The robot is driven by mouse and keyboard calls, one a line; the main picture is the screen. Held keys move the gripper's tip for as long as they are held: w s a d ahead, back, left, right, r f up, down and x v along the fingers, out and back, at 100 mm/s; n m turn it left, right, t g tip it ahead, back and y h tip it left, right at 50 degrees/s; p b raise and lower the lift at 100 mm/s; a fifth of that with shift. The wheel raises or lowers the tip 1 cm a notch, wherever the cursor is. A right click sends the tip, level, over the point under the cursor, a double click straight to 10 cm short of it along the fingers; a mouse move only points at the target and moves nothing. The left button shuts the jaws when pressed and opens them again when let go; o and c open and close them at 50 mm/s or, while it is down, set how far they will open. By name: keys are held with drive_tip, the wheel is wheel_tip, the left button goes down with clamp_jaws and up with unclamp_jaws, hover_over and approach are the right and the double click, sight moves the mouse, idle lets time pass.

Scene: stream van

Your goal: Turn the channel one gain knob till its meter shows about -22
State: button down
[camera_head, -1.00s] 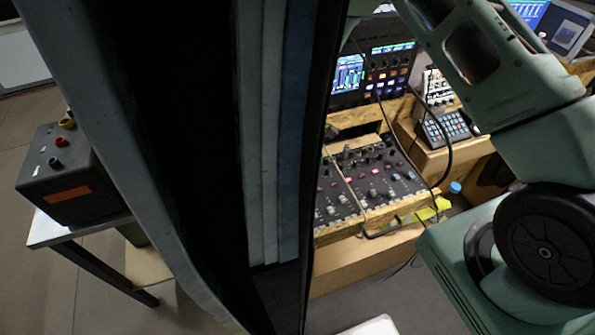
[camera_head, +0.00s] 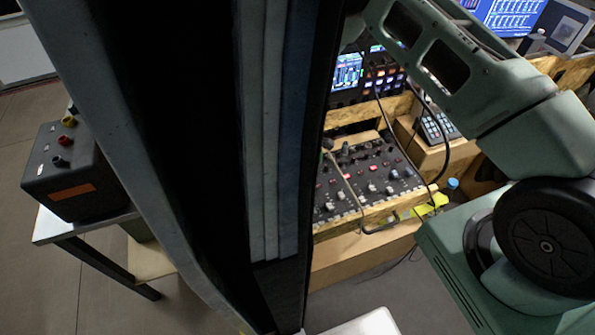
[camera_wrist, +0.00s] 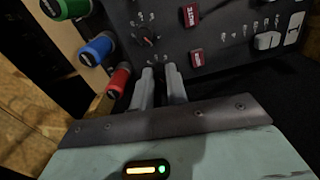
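In the wrist view my gripper (camera_wrist: 160,74) has two pale fingers slightly apart, with a narrow dark gap and nothing clearly seen between them. Their tips point at a dark control panel (camera_wrist: 225,45), just below a small dial mark with an orange-red line (camera_wrist: 149,40). Green (camera_wrist: 66,7), blue (camera_wrist: 97,49) and red (camera_wrist: 119,82) knobs stand left of the fingers. I cannot tell which knob is channel one gain, and no meter reading is legible. In the head view a mixer panel (camera_head: 372,172) with many small knobs lies in a wooden frame; my gripper is hidden there.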

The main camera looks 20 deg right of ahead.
drive_tip(key=shift+m+b, duration=0.4)
drive_tip(key=shift+f+m+b, duration=0.15)
drive_tip(key=shift+m+b, duration=0.75)
drive_tip(key=m+b, duration=0.2)
drive_tip(key=m, duration=0.1)
drive_tip(key=shift+m, duration=0.3)
drive_tip(key=m+b, duration=0.2)
drive_tip(key=m, duration=0.1)
drive_tip(key=shift+m+b, duration=1)
drive_tip(key=shift+m, duration=0.9)
drive_tip(key=shift+r+m, duration=0.2)
drive_tip(key=shift+m, duration=0.1)
drive_tip(key=c, duration=1.4)
unclamp_jaws()
